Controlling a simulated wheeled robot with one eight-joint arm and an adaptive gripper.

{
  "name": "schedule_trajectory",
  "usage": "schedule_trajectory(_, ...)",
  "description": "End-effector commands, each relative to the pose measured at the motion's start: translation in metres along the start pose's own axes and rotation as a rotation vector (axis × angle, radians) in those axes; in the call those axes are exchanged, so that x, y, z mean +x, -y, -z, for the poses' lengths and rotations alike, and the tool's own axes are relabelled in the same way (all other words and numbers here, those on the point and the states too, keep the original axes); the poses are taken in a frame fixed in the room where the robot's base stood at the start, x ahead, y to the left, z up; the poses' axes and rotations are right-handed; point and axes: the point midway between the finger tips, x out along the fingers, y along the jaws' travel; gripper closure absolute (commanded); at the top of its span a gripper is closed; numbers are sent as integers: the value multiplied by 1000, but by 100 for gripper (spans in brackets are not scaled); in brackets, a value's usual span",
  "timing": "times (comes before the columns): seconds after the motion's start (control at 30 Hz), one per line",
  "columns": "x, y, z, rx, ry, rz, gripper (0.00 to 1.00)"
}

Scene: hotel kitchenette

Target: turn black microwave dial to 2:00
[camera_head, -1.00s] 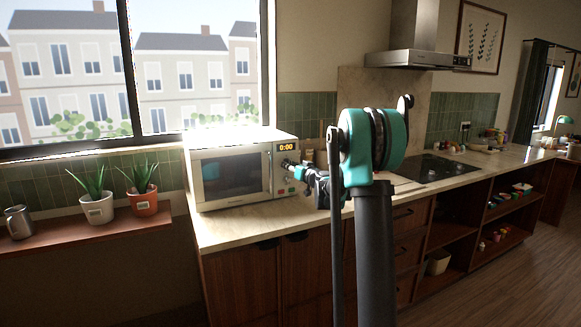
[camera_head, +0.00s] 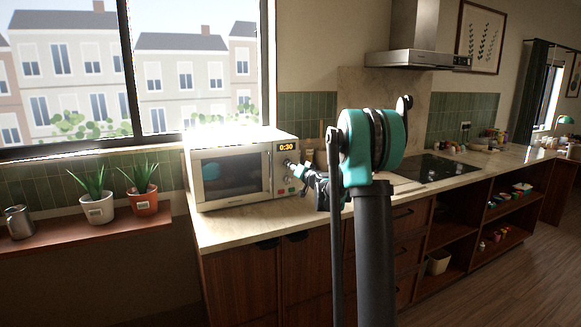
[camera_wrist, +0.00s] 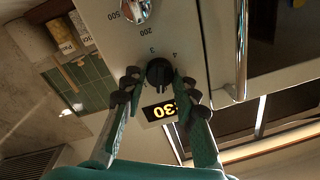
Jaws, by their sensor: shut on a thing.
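The white microwave (camera_head: 232,175) stands on the counter below the window in the head view. Its display (camera_head: 286,147) reads 0:30; in the wrist view the display (camera_wrist: 160,112) appears upside down. The black dial (camera_wrist: 159,73) is beside the display in the wrist view, with numbers such as 3 and 4 near it. My gripper (camera_wrist: 160,80) has one finger on each side of the black dial and is shut on it. In the head view my gripper (camera_head: 291,168) is at the microwave's control panel, and my arm and fingers hide the black dial.
A silver dial (camera_wrist: 133,10) marked 200 and 500 sits on the same panel. A door handle (camera_wrist: 240,45) runs close beside the dials. Containers (camera_head: 309,155) stand behind my gripper. The cooktop (camera_head: 435,168) is to the right, potted plants (camera_head: 97,208) to the left.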

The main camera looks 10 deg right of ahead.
Motion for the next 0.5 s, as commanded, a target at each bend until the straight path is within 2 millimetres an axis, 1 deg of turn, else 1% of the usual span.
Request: schedule_trajectory(0.5, 0, 0, -1, 490, -36, 7, 100)
